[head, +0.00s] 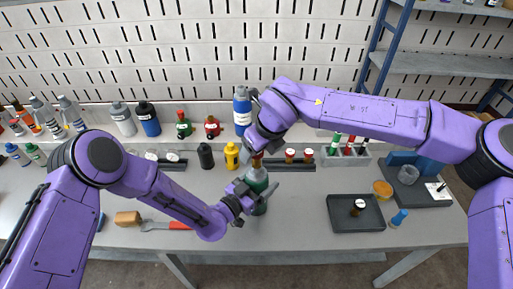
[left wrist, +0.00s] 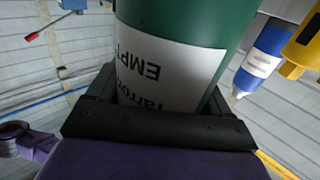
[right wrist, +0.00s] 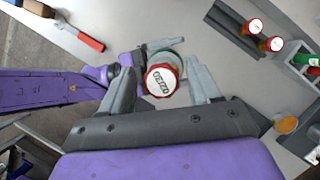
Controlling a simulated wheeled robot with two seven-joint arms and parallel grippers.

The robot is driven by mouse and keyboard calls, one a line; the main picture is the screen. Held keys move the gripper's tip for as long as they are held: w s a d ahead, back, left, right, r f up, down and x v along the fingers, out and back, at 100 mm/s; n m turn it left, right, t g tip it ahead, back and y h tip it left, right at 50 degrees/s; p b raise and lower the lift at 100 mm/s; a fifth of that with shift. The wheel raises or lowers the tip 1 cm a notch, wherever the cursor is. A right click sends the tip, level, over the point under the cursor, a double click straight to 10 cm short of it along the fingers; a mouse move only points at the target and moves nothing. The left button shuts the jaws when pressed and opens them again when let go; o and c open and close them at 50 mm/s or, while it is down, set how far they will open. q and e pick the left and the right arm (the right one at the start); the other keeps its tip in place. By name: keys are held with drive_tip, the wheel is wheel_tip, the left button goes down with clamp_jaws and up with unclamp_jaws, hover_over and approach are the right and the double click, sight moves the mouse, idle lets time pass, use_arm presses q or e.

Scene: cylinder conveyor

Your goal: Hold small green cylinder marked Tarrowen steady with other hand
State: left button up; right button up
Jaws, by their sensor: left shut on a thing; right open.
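The small green cylinder (head: 259,181) stands upright on the grey bench, with a white label reading "Tarrowen" and "EMPTY" in part in the left wrist view (left wrist: 190,25). My left gripper (head: 256,194) is shut around its body from the left side. A red and white cap with dark lettering (right wrist: 161,80) sits at the cylinder's top in the right wrist view. My right gripper (right wrist: 160,72) is open above, with one finger on each side of the cap and gaps between. In the head view, my right gripper partly hides the cylinder's top.
A yellow bottle (head: 232,155) and a black bottle (head: 205,156) stand close left of the cylinder. A rack with red-capped vials (head: 290,156) is behind right. A dark tray (head: 340,220) lies right; a red-handled tool (head: 178,226) lies left. Bare bench lies between cylinder and tray.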

drive_tip(key=n+g, duration=0.1)
drive_tip(key=n, duration=0.2)
drive_tip(key=n+g+y, duration=0.1)
drive_tip(key=n, duration=0.1)
drive_tip(key=shift+n, duration=0.4)
drive_tip(key=shift+f, duration=1.25)
clamp_jaws()
drive_tip(key=m+t, duration=0.1)
drive_tip(key=m, duration=0.2)
drive_tip(key=m+t+h, duration=0.1)
drive_tip(key=m, duration=0.2)
